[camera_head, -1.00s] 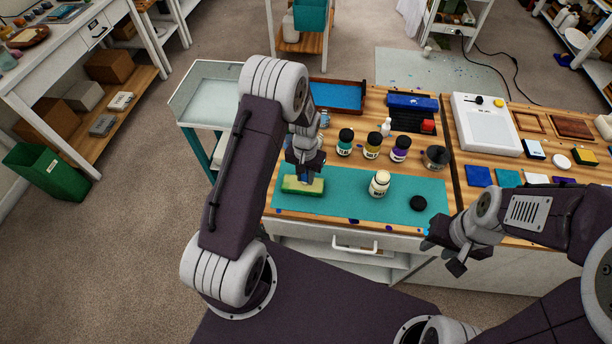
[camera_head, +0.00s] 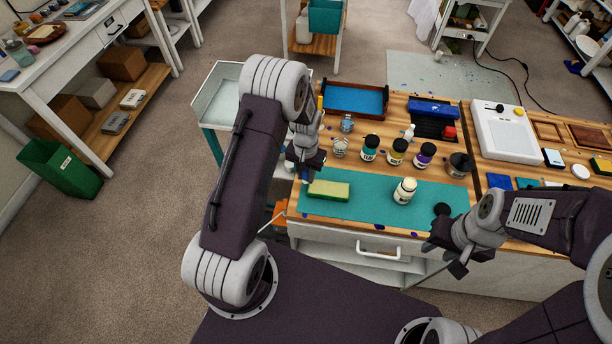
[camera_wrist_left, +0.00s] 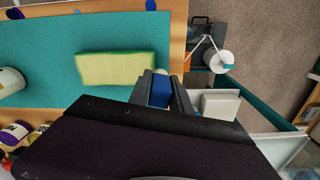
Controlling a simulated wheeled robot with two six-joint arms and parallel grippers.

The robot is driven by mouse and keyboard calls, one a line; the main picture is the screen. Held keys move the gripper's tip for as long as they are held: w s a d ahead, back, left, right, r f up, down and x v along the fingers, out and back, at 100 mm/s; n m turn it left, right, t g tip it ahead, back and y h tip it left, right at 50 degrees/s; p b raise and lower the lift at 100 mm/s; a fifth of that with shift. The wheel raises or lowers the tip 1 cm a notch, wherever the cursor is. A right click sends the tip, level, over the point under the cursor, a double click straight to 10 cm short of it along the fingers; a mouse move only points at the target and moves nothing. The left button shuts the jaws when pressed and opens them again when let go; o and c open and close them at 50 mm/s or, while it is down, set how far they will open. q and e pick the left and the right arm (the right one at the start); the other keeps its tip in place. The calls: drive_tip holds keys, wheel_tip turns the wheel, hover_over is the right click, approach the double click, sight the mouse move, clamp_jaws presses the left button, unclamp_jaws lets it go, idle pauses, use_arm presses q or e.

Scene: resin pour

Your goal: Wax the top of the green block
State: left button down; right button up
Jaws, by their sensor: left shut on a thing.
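The green block (camera_head: 328,191) lies flat on the teal mat (camera_head: 375,212), near its left end. Its pale yellow-green face also shows in the left wrist view (camera_wrist_left: 115,68). My left gripper (camera_head: 306,172) is just left of the block in the head view and is shut on a small blue thing (camera_wrist_left: 160,91). The blue thing appears apart from the block. A white jar (camera_head: 404,191) with a cream top stands on the mat, and a black round lid (camera_head: 442,209) lies right of it. My right gripper (camera_head: 444,257) is open at the bench's front edge.
Several paint jars, including a purple-labelled one (camera_head: 425,155), stand behind the mat. A blue-lined tray (camera_head: 355,100) is at the back, with a white scale-like box (camera_head: 508,132) to the right. A white-rimmed bin (camera_head: 220,95) stands left of the bench.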

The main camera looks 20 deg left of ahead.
use_arm(q)
drive_tip(key=r+p, duration=0.1)
drive_tip(key=r, duration=0.2)
drive_tip(key=shift+d+r+p, duration=0.1)
drive_tip(key=shift+d+p, duration=0.3)
drive_tip(key=r+p, duration=0.2)
drive_tip(key=shift+a+r, duration=0.2)
drive_tip(key=shift+r, duration=0.2)
drive_tip(key=shift+r+p, duration=0.3)
drive_tip(key=shift+p, duration=0.1)
drive_tip(key=shift+d, duration=0.1)
drive_tip(key=shift+f, duration=0.1)
